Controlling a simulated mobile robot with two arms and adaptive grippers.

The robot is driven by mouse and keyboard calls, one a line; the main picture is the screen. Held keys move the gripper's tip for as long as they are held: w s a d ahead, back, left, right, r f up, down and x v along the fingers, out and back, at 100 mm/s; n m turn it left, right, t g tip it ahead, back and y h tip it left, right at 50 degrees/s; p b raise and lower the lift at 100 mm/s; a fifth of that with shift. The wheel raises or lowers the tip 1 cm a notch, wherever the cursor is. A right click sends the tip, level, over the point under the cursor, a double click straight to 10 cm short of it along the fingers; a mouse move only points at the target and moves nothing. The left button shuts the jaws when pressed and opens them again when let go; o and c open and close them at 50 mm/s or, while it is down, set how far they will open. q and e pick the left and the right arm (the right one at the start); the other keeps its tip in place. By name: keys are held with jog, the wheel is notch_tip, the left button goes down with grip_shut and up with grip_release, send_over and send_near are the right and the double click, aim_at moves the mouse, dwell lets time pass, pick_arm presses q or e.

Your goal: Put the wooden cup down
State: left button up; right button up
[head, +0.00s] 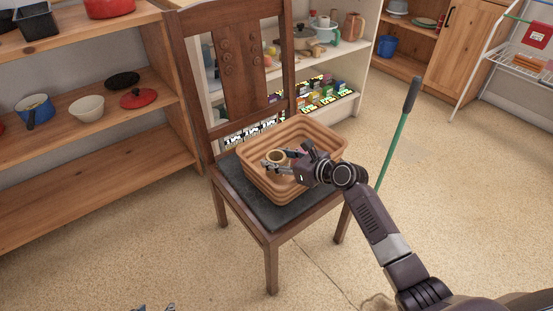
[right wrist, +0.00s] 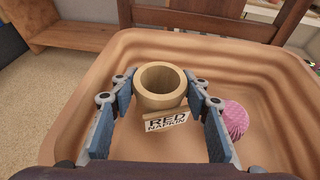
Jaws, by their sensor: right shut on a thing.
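The wooden cup (head: 276,157) is light tan, with its round open mouth facing up. My right gripper (head: 277,163) is shut on it, with one finger on each side, inside the outline of a tan ribbed basket (head: 327,137). In the right wrist view, the cup (right wrist: 160,88) sits between the blue finger pads of the gripper (right wrist: 161,92), over the basket floor. I cannot tell whether its base touches that floor. A few bluish tips at the bottom edge of the head view may be my left gripper (head: 155,307); the rest is cut off.
The basket stands on the dark seat of a wooden chair (head: 225,183). A pink ball (right wrist: 235,120) and a "RED NAPKIN" label (right wrist: 166,121) are in the basket. A wooden shelf (head: 85,115) with bowls and pots stands left. A green-handled stick (head: 399,137) rises at right.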

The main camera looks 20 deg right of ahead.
jog(key=shift+f, duration=0.2)
jog(key=shift+f, duration=0.35)
jog(key=o, duration=1.3)
jog(key=shift+s+f, duration=0.1)
jog(key=shift+f, duration=0.05)
jog(key=shift+c, duration=0.2)
